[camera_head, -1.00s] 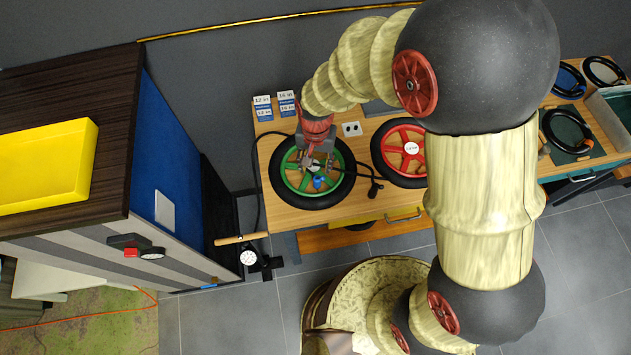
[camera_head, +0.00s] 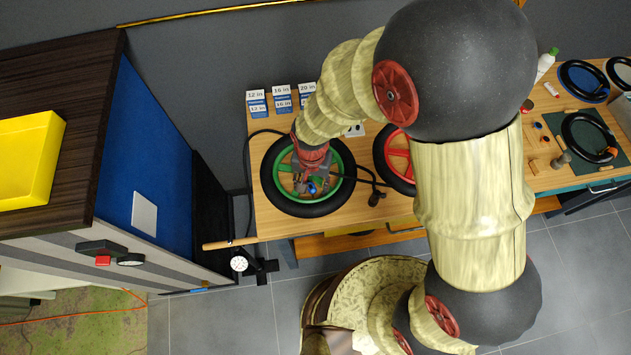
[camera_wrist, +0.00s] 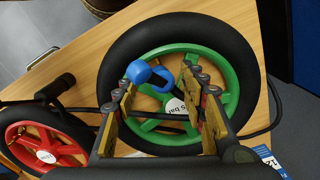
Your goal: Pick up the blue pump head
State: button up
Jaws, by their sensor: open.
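The blue pump head (camera_head: 311,188) is over the hub area of the green-spoked wheel (camera_head: 270,192) with a black tyre. In the wrist view the pump head (camera_wrist: 139,71) shows as a blue knob with a blue ring beside it. My gripper (camera_wrist: 160,78) is open, its two fingers on either side of the pump head's area; the pump head is nearer the left finger. I cannot tell whether they touch. In the head view my gripper (camera_head: 311,180) hangs just above the wheel and partly hides the pump head.
A red-spoked wheel (camera_head: 398,157) lies to the right, partly behind my arm. A black hose (camera_head: 366,182) runs across the wooden table. Size cards (camera_head: 282,97) stand at the back edge. A floor pump with a wooden handle (camera_head: 228,243) and gauge stands in front.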

jog(key=shift+s+a+f, duration=0.1)
jog(key=shift+s+f, duration=0.05)
jog(key=shift+f, duration=0.05)
jog(key=shift+c, duration=1)
grip_shut()
